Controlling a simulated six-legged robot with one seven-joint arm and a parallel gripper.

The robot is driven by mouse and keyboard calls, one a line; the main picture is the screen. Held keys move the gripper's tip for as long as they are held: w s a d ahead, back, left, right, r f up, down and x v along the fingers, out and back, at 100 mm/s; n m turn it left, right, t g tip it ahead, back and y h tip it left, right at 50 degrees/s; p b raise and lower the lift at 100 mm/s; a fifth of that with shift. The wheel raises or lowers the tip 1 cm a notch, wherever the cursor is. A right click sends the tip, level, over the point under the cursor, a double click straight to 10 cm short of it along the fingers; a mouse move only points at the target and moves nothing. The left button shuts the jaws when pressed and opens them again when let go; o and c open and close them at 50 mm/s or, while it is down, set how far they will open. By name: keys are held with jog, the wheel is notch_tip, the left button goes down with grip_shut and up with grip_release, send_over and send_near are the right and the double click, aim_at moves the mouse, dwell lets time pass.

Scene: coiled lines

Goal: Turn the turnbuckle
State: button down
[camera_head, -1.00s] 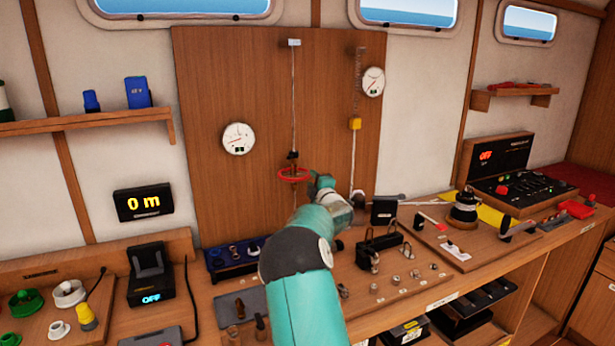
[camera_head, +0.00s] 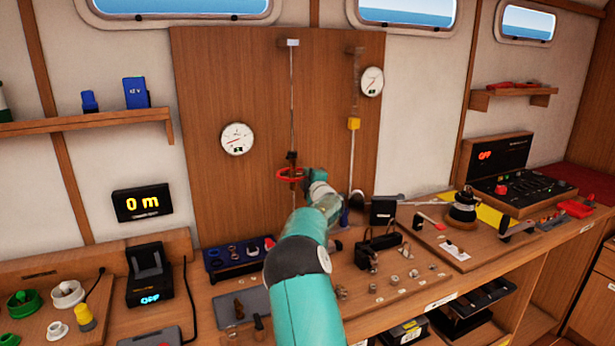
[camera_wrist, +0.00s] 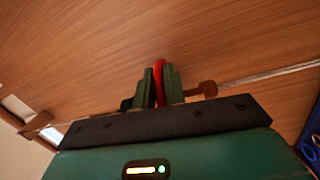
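The turnbuckle (camera_head: 292,157) is a dark fitting on a thin vertical line against the wooden board, with a red ring handle (camera_head: 290,174) around it. My gripper (camera_head: 309,177) is at the right side of the ring in the head view, its fingertips hard to make out there. In the wrist view the green fingers of my gripper (camera_wrist: 160,88) stand close on both sides of the red ring (camera_wrist: 159,70) and appear shut on its rim. Part of the ring is hidden by the fingers. A brown fitting (camera_wrist: 208,88) and the line show to their right.
A round white gauge (camera_head: 237,139) is left of the line and another (camera_head: 372,81) is at upper right. A second line with a yellow block (camera_head: 354,124) hangs to the right. The bench (camera_head: 390,305) below holds several small parts. The board around the ring is mostly clear.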

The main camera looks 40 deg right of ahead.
jog(key=shift+d+r, duration=0.1)
jog(key=shift+d, duration=0.05)
jog(key=shift+w+d+n+t+y, duration=0.1)
jog(key=shift+d+n+t+y, duration=0.2)
jog(key=shift+n+y, duration=0.65)
jog(key=shift+w+d+n+t+y, duration=0.2)
jog(key=shift+n+y, duration=0.3)
jog(key=shift+y, duration=0.6)
jog(key=shift+w+a+n+t+y, duration=0.1)
jog(key=shift+w+n+y, duration=0.3)
jog(key=shift+y, duration=0.65)
jog(key=shift+s+r, duration=0.1)
jog(key=c, duration=1.5)
grip_release()
jog(key=shift+s, duration=0.15)
jog(key=s, duration=0.4)
jog(key=s+f, duration=0.1)
jog(key=s, duration=0.8)
jog(key=shift+s+f, duration=0.2)
jog(key=shift+f, duration=0.05)
